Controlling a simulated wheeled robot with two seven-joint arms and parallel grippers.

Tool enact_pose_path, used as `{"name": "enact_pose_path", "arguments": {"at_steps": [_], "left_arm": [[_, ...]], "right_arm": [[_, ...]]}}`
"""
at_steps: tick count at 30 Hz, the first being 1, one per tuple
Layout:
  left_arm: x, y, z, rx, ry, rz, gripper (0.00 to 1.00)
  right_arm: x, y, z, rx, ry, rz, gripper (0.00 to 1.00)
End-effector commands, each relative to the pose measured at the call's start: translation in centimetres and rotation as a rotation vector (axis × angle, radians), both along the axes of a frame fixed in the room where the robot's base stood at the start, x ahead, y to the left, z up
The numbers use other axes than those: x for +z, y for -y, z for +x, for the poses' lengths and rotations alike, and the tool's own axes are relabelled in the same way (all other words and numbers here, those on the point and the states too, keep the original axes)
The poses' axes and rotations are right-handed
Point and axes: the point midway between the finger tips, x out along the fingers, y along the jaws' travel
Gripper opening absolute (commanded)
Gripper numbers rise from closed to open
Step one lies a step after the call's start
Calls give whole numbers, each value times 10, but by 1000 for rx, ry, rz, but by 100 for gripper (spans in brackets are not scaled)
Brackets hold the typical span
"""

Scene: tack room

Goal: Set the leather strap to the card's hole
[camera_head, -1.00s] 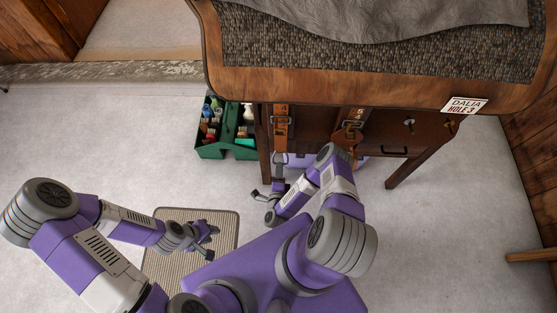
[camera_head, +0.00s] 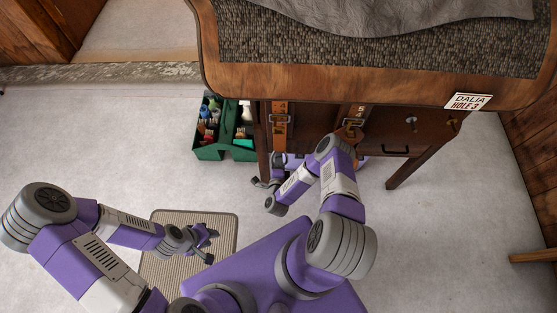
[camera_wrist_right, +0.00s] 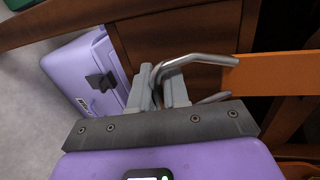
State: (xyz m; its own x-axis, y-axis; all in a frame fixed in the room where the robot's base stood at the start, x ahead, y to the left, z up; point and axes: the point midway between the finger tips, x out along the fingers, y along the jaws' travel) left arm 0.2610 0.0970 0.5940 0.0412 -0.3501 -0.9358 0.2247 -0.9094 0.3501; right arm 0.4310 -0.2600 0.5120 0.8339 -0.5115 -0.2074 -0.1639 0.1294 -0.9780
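The card (camera_head: 467,102), reading "DALIA HOLE 3", is on the table's front edge at the right. An orange-brown leather strap (camera_head: 280,137) with a metal buckle hangs at the table's left front; a second strap (camera_head: 353,112) hangs further right. My right gripper (camera_head: 262,183) is low by the table's left leg. In the right wrist view, its two grey fingers (camera_wrist_right: 158,90) stand close together at a bent metal loop (camera_wrist_right: 200,60), beside an orange strap (camera_wrist_right: 268,75). Whether they grip the loop is unclear. My left gripper (camera_head: 213,243) is open and empty above the mat.
A green caddy (camera_head: 210,153) with bottles stands left of the table. A ribbed mat (camera_head: 165,270) lies on the floor. A lilac case (camera_wrist_right: 80,65) is beneath the table. Knobs and a drawer handle (camera_head: 395,149) are at the right. The floor at left is clear.

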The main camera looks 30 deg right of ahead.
Motion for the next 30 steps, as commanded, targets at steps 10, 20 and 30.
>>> {"name": "enact_pose_path", "arguments": {"at_steps": [10,20,30], "left_arm": [[-1,0,0,0,0,0,33],[-21,0,0,0,0,0,33],[-19,0,0,0,0,0,33]], "right_arm": [[-1,0,0,0,1,-1,0],[-33,-1,-1,0,-3,2,0],[-31,-1,-1,1,-2,2,27]]}}
